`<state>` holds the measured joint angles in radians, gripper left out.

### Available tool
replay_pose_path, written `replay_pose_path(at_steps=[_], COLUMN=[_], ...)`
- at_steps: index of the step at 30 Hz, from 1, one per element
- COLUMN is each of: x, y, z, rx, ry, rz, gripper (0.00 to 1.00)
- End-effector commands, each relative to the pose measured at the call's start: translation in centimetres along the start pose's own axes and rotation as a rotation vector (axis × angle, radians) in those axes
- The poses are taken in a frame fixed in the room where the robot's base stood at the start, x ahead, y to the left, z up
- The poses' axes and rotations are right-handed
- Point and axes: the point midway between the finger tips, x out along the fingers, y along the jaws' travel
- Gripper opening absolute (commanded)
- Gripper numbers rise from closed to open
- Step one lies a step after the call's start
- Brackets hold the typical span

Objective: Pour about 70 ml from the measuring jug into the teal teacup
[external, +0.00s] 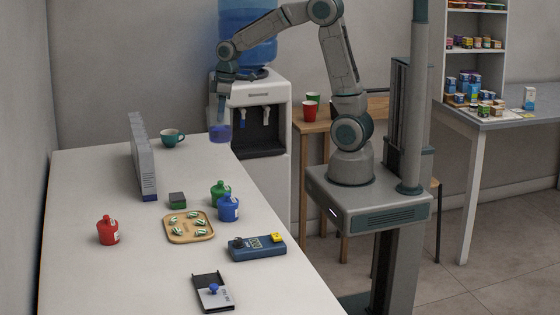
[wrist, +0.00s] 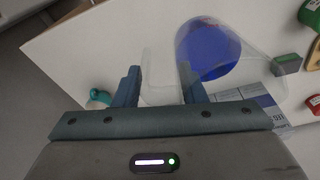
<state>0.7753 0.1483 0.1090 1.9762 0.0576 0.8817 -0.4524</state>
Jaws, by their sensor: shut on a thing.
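The measuring jug (wrist: 207,50) is clear and holds blue liquid. In the external view the jug (external: 220,133) is at the far right corner of the white counter; I cannot tell whether it touches the top. My gripper (external: 222,118) points down at it. In the wrist view my gripper (wrist: 160,82) is shut on the jug's clear handle, with the jug's body beyond the right finger. The teal teacup (external: 172,138) stands upright on the counter, left of the jug. Part of it shows in the wrist view (wrist: 99,97), left of the fingers. Its inside is hard to see.
A row of grey boxes (external: 143,158) stands left of and nearer than the teacup. A green bottle (external: 220,193), a blue bottle (external: 229,208) and a wooden tray (external: 189,228) sit farther forward. A water cooler (external: 262,110) stands behind the counter. The counter between jug and teacup looks clear.

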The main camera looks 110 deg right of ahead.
Motion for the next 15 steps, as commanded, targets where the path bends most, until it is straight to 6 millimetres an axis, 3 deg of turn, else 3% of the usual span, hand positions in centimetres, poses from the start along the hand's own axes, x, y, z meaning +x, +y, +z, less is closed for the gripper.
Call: replay_pose_path(at_steps=[8, 15], x=[-0.6, -0.1], y=[3.5, 8.8], z=[-2.2, -5.4], rx=[0.051, 0.133], ry=[0.005, 0.009], rz=[-0.003, -0.003], gripper=[0.00, 0.00])
